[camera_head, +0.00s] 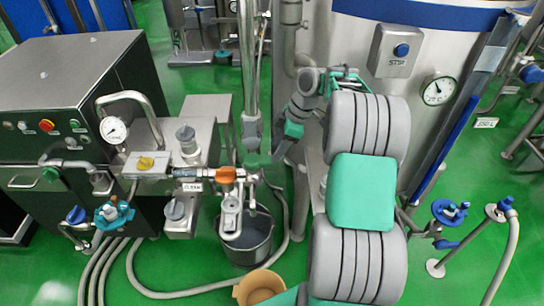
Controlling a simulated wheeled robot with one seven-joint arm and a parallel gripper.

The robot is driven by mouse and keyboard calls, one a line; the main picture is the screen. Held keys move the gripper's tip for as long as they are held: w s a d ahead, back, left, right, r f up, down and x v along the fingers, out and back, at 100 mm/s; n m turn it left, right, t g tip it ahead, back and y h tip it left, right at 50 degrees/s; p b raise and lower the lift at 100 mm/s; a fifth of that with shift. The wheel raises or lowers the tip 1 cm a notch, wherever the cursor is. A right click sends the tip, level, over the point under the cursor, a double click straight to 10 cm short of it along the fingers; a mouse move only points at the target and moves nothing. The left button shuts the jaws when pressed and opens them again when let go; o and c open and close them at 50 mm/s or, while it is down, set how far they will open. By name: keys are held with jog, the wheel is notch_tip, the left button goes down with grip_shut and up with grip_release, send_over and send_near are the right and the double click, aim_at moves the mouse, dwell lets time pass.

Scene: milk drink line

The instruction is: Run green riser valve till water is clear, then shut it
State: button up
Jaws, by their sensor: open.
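A green valve handle (257,160) sits on the vertical steel riser pipe (249,70), left of the picture's middle. My gripper (280,155) reaches down from the upper right, with its tips close to the right side of the green handle. It is open; I cannot tell whether a finger touches the handle. Below the valve, a grey bucket (262,238) stands on the floor under a metal outlet piece (231,217). No water stream can be made out, and the handle's exact turn is too small to tell.
An orange valve (227,174) and a labelled horizontal pipe (196,173) lie just left of the green handle. A tan bowl (262,285) is in front of the bucket. Hoses (160,293) loop over the floor. A large steel tank (440,140) stands at the right behind my arm.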

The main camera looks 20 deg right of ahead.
aim_at(270, 158)
jog(key=shift+x, duration=1.95)
grip_shut()
